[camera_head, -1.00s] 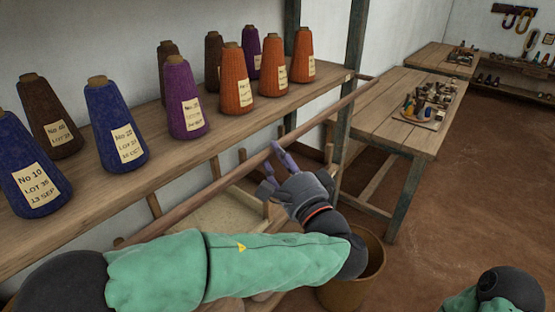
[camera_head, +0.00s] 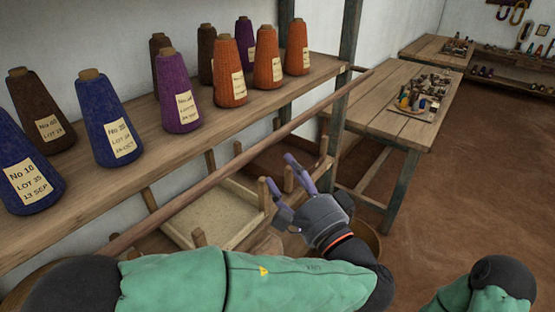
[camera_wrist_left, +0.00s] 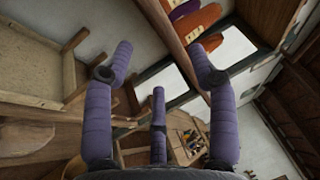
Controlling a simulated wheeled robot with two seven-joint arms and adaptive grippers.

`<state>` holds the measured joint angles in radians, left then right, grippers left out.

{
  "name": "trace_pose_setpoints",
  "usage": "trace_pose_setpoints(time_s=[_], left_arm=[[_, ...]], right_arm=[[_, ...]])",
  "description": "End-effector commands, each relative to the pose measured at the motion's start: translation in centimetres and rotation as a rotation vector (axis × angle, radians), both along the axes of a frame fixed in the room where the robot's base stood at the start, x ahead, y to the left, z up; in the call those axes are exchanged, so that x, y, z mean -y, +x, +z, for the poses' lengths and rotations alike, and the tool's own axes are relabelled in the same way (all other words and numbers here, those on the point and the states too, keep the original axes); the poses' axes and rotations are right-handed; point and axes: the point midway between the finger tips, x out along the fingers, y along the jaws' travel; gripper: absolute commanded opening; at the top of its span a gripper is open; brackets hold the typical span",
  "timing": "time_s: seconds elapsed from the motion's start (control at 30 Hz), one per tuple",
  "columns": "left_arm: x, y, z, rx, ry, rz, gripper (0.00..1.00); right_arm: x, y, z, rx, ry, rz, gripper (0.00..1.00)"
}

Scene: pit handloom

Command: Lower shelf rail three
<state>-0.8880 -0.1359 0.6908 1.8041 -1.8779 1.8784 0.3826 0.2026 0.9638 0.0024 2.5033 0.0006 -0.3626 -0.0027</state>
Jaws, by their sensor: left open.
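The shelf rail (camera_head: 222,175) is a long thin wooden bar that runs diagonally along the front of the shelf, just below its board. In the left wrist view the rail (camera_wrist_left: 172,38) passes beyond the fingertips and between them in the picture. My left gripper (camera_head: 280,171) is open and empty, with its purple fingers pointing up and left. It shows below and right of the rail, apart from it in the head view. The wrist view shows its spread fingers (camera_wrist_left: 161,50) holding nothing. Only part of my right arm shows at the lower right; its gripper is out of view.
The shelf board (camera_head: 160,147) carries several labelled yarn cones, among them an orange cone (camera_head: 229,75). A wooden frame with upright pegs (camera_head: 215,215) stands below the rail. A brown bin (camera_head: 366,238) is behind my left wrist. A worktable (camera_head: 385,110) stands to the right.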

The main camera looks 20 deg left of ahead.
Motion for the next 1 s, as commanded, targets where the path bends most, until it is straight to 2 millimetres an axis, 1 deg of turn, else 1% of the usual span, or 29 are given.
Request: trace_pose_setpoints(time_s=[0.03,0.1,0.3,0.47,1.0], left_arm=[[0.8,-0.7,-0.2,0.000,0.001,-0.005,0.58],[1.6,-1.5,-0.4,0.000,0.002,-0.004,0.58],[2.9,-2.9,-0.8,-0.001,0.001,-0.001,0.58],[3.2,-3.3,-0.9,0.000,0.001,0.001,0.58],[3.2,-3.3,-0.9,-0.001,0.001,0.000,0.58]], right_arm=[[0.0,0.0,0.0,0.000,0.000,0.000,0.40],[0.0,0.0,0.0,0.000,0.000,0.000,0.40],[0.0,0.0,0.0,0.000,0.000,0.000,0.40],[0.0,0.0,0.0,0.000,0.000,0.000,0.40],[0.0,0.0,0.0,0.000,0.000,0.000,0.40]])
